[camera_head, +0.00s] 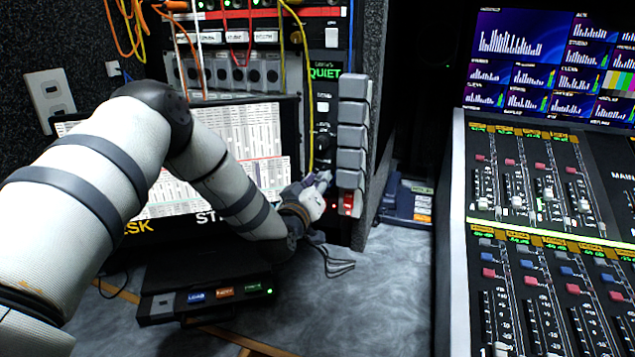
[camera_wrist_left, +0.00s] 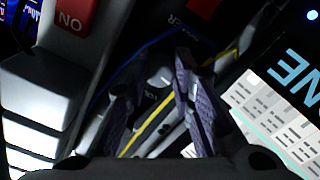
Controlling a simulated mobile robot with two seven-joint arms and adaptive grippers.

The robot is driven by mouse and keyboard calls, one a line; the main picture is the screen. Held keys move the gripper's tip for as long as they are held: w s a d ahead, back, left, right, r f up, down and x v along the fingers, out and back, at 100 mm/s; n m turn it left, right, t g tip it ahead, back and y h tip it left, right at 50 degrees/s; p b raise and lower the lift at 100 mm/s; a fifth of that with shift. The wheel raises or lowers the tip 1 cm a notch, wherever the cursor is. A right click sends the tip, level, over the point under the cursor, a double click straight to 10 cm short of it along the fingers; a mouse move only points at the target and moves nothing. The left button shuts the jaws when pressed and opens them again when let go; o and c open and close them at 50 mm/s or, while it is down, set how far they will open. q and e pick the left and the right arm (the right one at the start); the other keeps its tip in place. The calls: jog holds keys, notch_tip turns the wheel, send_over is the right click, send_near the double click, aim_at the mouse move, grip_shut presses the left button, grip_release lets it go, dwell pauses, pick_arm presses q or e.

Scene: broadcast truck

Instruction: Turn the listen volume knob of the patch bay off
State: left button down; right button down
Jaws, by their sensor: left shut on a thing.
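The patch bay (camera_head: 331,118) is a dark rack panel with cables, at the top middle of the head view. My left gripper (camera_head: 320,181) reaches its lower right part, below a yellow cable. In the left wrist view, its two purple-padded fingers (camera_wrist_left: 160,78) stand a little apart, shut on a small pale grey knob (camera_wrist_left: 158,76) on the dark panel. This appears to be the listen volume knob. The fingers cover much of it, and its pointer and setting cannot be read. In the head view the gripper hides it. My right gripper is not in view.
A red switch (camera_head: 347,203) sits just right of the gripper, below a column of grey blocks (camera_head: 351,136). A yellow cable (camera_head: 310,90) hangs close above it. A screen (camera_head: 250,130) stands behind my left arm. A mixing console (camera_head: 540,190) fills the right.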

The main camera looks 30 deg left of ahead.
pick_arm(q)
jog(key=shift+f+n+b, duration=0.1)
jog(key=shift+n+b, duration=1.35)
jog(key=shift+n, duration=8.85)
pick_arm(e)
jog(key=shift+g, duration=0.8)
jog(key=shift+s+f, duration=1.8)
pick_arm(q)
jog(key=c, duration=1.7)
grip_release()
jog(key=shift+o, duration=0.2)
jog(key=shift+s, duration=0.1)
